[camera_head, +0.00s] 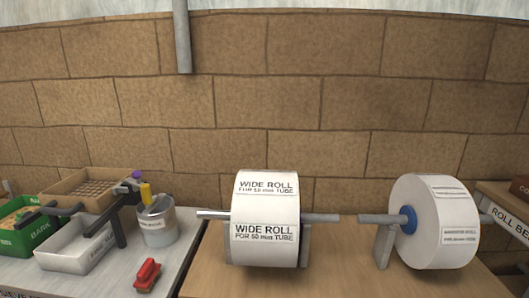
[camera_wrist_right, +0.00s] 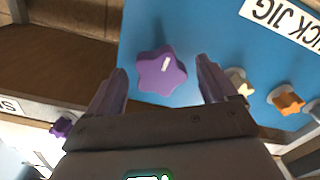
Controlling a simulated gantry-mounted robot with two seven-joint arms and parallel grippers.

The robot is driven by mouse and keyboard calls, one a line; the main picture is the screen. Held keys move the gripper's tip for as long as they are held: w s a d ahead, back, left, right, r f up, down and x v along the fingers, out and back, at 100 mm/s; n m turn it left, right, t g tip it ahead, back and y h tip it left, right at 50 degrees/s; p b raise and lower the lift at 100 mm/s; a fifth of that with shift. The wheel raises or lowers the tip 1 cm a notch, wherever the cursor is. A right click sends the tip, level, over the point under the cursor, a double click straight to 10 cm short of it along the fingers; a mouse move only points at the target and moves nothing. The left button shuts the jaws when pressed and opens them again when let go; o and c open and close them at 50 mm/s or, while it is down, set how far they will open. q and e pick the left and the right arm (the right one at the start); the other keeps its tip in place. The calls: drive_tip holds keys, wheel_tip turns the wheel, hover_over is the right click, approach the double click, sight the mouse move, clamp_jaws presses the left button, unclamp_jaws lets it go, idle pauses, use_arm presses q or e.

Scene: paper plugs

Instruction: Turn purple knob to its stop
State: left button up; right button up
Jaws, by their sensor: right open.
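The purple knob (camera_wrist_right: 163,71) is star-shaped with a white mark on its face. It sits on a blue panel (camera_wrist_right: 215,30) in the right wrist view. My right gripper (camera_wrist_right: 162,66) is open, with one finger on each side of the knob. Gaps show between the fingers and the knob, so it is not gripped. How far the fingers reach toward the panel is hard to tell. The head view shows neither this knob nor my right gripper. I do not see my left gripper in either view.
A cream knob (camera_wrist_right: 240,82) and an orange knob (camera_wrist_right: 287,101) are right of the gripper. Another purple piece (camera_wrist_right: 62,127) is at lower left. In the head view, paper rolls (camera_head: 265,190) (camera_head: 440,210), a grey can (camera_head: 158,228) and a red brush (camera_head: 147,275) stand on benches.

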drive_tip(key=shift+s, duration=0.15)
drive_tip(key=shift+s+a+p, duration=0.1)
drive_tip(key=shift+s+p, duration=1.3)
drive_tip(key=shift+s, duration=0.5)
drive_tip(key=s+p, duration=0.2)
drive_tip(key=s, duration=0.2)
drive_tip(key=shift+a, duration=0.15)
drive_tip(key=shift+w, duration=0.1)
drive_tip(key=shift+p, duration=0.35)
